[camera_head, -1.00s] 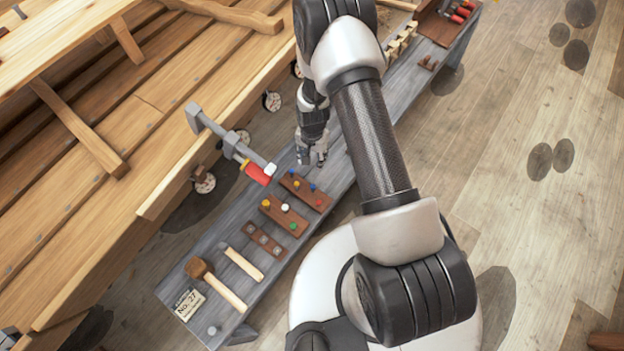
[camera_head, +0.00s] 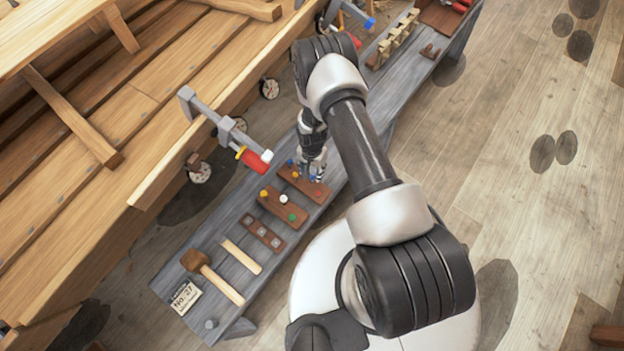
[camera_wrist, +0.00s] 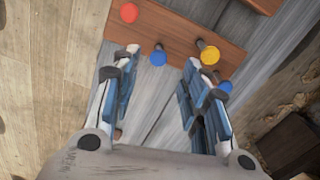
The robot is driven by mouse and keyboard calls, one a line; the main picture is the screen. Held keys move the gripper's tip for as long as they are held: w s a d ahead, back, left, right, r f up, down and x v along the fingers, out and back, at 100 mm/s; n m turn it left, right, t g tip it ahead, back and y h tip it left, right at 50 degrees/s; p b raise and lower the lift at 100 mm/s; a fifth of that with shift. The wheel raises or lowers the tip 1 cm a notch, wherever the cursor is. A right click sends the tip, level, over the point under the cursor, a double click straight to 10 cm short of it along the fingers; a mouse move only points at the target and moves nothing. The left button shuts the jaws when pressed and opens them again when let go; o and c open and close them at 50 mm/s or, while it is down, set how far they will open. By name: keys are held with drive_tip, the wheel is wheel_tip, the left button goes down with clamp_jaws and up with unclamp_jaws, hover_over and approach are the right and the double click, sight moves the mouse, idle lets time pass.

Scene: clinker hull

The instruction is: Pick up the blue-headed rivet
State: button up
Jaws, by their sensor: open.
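My gripper (camera_head: 313,172) is open and low over the far wooden rivet block (camera_head: 300,184) on the grey bench. In the wrist view, a blue-headed rivet (camera_wrist: 158,57) shows between the open fingertips of my gripper (camera_wrist: 161,54), apart from both. Another blue-headed rivet (camera_wrist: 225,87) shows lower right, by the right finger. A yellow-headed rivet (camera_wrist: 209,53) is just right of the right fingertip. A red-headed rivet (camera_wrist: 129,13) is at the block's upper left. The fingers partly hide the block in the head view.
A second block (camera_head: 272,207) with yellow, white and green rivets lies beside it. A dark strip with plates (camera_head: 262,232), a mallet (camera_head: 213,277) and a chisel-like wooden piece (camera_head: 241,256) lie nearer. A clamp with a red handle (camera_head: 254,162) juts from the hull over the bench.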

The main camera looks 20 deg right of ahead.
sight(312, 177)
drive_tip(key=f, duration=0.1)
drive_tip(key=f+b, duration=0.1)
drive_tip(key=f, duration=0.1)
drive_tip(key=f+b, duration=0.1)
drive_tip(key=f, duration=0.1)
drive_tip(key=shift+s, duration=0.35)
drive_tip(key=shift+c, duration=0.5)
clamp_jaws()
